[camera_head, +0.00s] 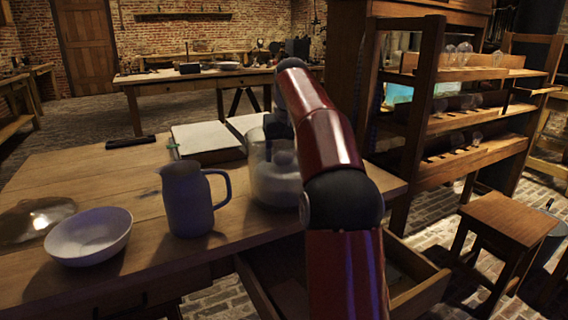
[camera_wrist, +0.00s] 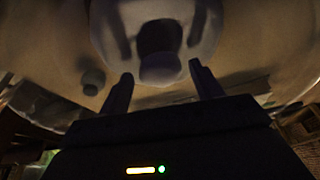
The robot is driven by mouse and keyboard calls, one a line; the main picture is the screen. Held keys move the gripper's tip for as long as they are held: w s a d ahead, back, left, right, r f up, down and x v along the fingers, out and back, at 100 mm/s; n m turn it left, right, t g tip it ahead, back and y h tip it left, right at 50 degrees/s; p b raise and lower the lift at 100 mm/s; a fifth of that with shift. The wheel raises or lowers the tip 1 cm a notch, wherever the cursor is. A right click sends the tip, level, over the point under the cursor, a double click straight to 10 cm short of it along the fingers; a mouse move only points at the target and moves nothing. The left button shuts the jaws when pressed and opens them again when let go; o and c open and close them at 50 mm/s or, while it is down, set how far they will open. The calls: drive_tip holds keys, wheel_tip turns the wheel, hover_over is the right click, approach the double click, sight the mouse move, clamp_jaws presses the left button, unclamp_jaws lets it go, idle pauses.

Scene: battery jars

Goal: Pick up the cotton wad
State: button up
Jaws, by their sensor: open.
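My gripper (camera_wrist: 163,88) is open, with its two dark fingers apart in the wrist view. A pale grey rounded object (camera_wrist: 190,25) with a dark hollow is just beyond and between the fingertips, and I see no grip on it. In the head view my red arm reaches over the table to a clear glass jar (camera_head: 262,188), which has a pale rounded shape inside. The arm hides part of the jar, and my fingers are hidden there. I cannot tell for sure which pale shape is the cotton wad. A small grey cylinder (camera_wrist: 93,80) shows left of the fingers.
A blue-grey pitcher (camera_head: 186,200) stands left of the jar on the wooden table (camera_head: 130,180). A white bowl (camera_head: 88,236) and a glass dish (camera_head: 36,220) are at the left. A book (camera_head: 207,140) lies behind. An open drawer (camera_head: 420,290) juts out below the arm.

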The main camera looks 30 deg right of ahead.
drive_tip(key=shift+f, duration=0.1)
drive_tip(key=c, duration=1)
drive_tip(key=shift+c, duration=0.2)
